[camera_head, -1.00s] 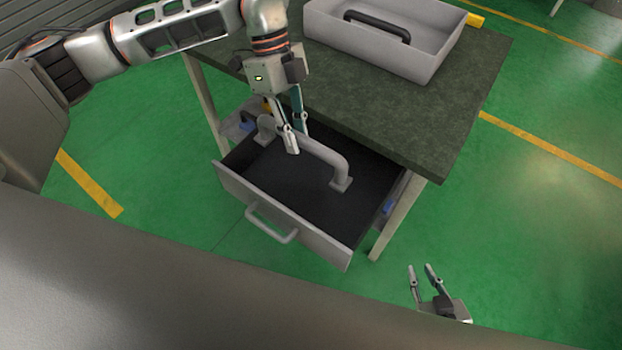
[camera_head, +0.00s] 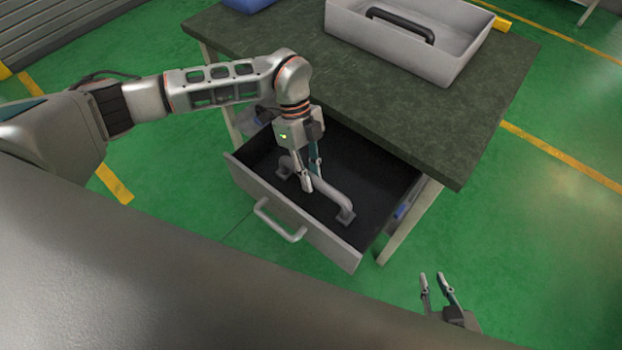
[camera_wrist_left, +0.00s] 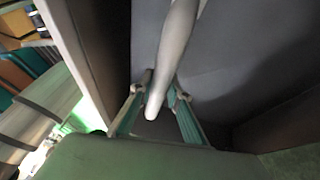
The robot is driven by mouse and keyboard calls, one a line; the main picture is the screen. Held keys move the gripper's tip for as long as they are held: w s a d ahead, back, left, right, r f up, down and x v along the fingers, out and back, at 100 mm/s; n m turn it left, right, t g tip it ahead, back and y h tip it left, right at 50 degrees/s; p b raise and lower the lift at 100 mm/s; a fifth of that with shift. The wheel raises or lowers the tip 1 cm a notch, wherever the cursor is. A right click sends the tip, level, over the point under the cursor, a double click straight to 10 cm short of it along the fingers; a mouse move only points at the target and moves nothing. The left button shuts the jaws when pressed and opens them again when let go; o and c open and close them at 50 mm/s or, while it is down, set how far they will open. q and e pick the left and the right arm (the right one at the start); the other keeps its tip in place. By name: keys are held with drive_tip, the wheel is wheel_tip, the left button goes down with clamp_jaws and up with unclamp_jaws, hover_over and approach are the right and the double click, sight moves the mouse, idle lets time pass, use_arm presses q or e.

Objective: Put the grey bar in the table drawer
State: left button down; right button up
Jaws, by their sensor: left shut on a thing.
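The grey bar (camera_head: 328,191), a bent handle-like piece with a flat foot at each end, is down inside the open table drawer (camera_head: 384,190). My left gripper (camera_head: 310,186) reaches down into the drawer and is shut on the bar near its left part. In the left wrist view the bar (camera_wrist_left: 176,45) runs up from between the fingers (camera_wrist_left: 158,100), above the dark drawer floor (camera_wrist_left: 235,60). I cannot tell whether the bar's feet touch the floor. My right gripper (camera_head: 440,292) is open and empty, low at the front right, away from the drawer.
The drawer's front handle (camera_head: 279,220) faces me. On the dark green tabletop (camera_head: 400,110) stands a grey tray (camera_head: 455,70) with a black handle (camera_head: 400,24). A blue object (camera_head: 248,4) lies at the back left. Green floor is free right of the table.

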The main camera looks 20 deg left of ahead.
use_arm(q)
drive_tip(key=shift+f, duration=0.85)
use_arm(e)
drive_tip(key=shift+w+d, duration=0.1)
use_arm(q)
drive_tip(key=c, duration=1.9)
unclamp_jaws()
use_arm(e)
drive_tip(key=shift+f, duration=0.1)
use_arm(q)
drive_tip(key=shift+p+v, duration=0.4)
drive_tip(key=shift+v, duration=5.6)
use_arm(e)
drive_tip(key=shift+s+a, duration=0.2)
drive_tip(key=shift+s, duration=0.15)
